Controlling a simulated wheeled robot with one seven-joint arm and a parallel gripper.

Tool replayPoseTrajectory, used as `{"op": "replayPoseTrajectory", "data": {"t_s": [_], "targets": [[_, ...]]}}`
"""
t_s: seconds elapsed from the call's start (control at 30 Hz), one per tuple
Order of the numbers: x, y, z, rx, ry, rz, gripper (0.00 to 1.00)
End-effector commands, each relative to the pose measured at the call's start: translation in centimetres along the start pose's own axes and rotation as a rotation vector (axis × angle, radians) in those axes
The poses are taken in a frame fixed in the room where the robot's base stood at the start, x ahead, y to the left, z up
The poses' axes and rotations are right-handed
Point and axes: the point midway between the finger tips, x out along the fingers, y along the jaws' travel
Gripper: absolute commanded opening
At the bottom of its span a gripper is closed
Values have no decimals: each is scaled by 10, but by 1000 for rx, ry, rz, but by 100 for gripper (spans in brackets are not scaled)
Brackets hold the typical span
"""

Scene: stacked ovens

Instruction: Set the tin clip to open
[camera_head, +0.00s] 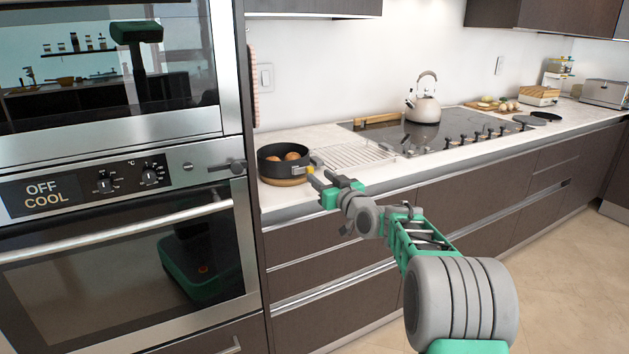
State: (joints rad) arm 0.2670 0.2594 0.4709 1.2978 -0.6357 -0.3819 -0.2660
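A dark round tin (271,168) stands on a round wooden board on the counter beside the oven column. Brown round things lie inside it. A small yellowish part, which looks like the tin clip (310,169), shows at the tin's right side; I cannot tell whether it is open or closed. My gripper (315,178) is right beside the clip, with its fingers pointing left at the tin. The fingers are small here and overlap the tin's edge, so their gap and any contact with the clip are unclear.
A wire rack (348,156) lies right of the tin, before the cooktop with its kettle (423,108). The oven column (120,190) stands close on the left; its display reads OFF COOL. The floor at right is clear.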

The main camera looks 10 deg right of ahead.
Motion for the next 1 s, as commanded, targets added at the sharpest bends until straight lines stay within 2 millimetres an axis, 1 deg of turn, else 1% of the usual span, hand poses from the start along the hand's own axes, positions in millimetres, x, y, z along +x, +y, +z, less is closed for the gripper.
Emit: {"op": "replayPoseTrajectory", "data": {"t_s": [0.03, 0.1, 0.23, 0.37, 0.57, 1.0], "targets": [[11, 0, 2, 1, -3, -2, 40], [24, 0, 1, 1, -3, -1, 40], [42, 2, 1, 1, -3, 2, 40], [49, 1, 1, 1, -4, 2, 40], [49, 1, 1, 1, -5, 2, 39], [48, 1, 1, 1, -5, 2, 3]]}}
